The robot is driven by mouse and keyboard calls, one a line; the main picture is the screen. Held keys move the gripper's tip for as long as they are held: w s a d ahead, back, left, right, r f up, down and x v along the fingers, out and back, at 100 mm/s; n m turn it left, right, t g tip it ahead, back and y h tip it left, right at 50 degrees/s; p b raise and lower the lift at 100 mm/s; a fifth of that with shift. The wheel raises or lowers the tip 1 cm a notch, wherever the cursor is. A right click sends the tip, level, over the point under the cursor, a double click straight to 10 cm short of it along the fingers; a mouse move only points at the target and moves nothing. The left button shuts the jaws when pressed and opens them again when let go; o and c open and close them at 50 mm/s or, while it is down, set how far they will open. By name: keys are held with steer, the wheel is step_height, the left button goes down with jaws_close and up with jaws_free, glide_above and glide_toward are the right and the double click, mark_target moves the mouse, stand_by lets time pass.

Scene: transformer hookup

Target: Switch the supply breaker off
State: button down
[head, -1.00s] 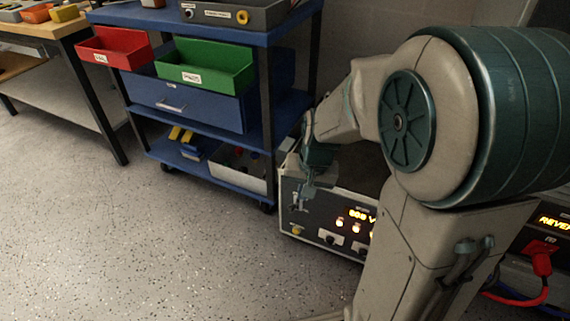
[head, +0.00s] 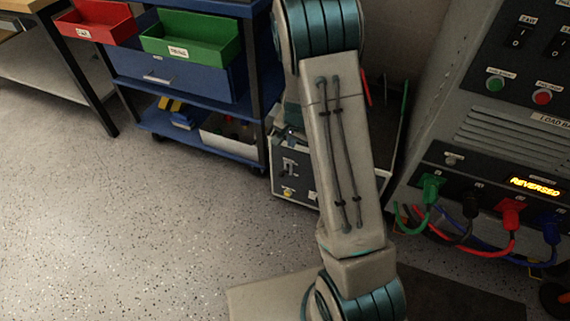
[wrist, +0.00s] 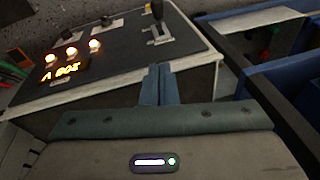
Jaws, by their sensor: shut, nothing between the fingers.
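The supply box (head: 291,180) stands on the floor beside the blue cart, partly hidden behind my arm. In the wrist view its dark panel (wrist: 125,45) carries lit lamps (wrist: 72,49), an orange display (wrist: 65,71) and small switches (wrist: 108,21). A grey bracket-like lever (wrist: 160,37) sits near the panel's edge and also shows in the head view (head: 289,166). No readable label tells which control is the breaker. My gripper (wrist: 160,72) is shut and empty, its fingertips just off the panel's edge near that lever. The head view shows it only unclearly, near the box's top.
The blue cart (head: 205,83) with red (head: 95,24) and green (head: 190,37) bins stands to the left of the box. The load bank (head: 480,135) stands at right, with plugged cables and a lit REVERSED display (head: 534,187). The floor at left is clear.

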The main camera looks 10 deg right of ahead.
steer(key=b, duration=0.4)
glide_above(284, 170)
steer(key=d, duration=0.2)
steer(key=s+f+x, duration=0.1)
steer(key=s+x, duration=0.2)
steer(key=x, duration=0.7)
steer(key=shift+w+a+f+b, duration=0.1)
steer(key=shift+a+f+b, duration=0.55)
steer(key=shift+f, duration=0.15)
steer(key=shift+a+f, duration=0.2)
steer(key=shift+f, duration=0.15)
steer(key=shift+s, duration=0.2)
steer(key=shift+a, duration=0.15)
steer(key=shift+s+f+t+h+b, duration=0.1)
steer(key=shift+s+t+h+b, duration=0.05)
steer(key=shift+t+h+b, duration=0.3)
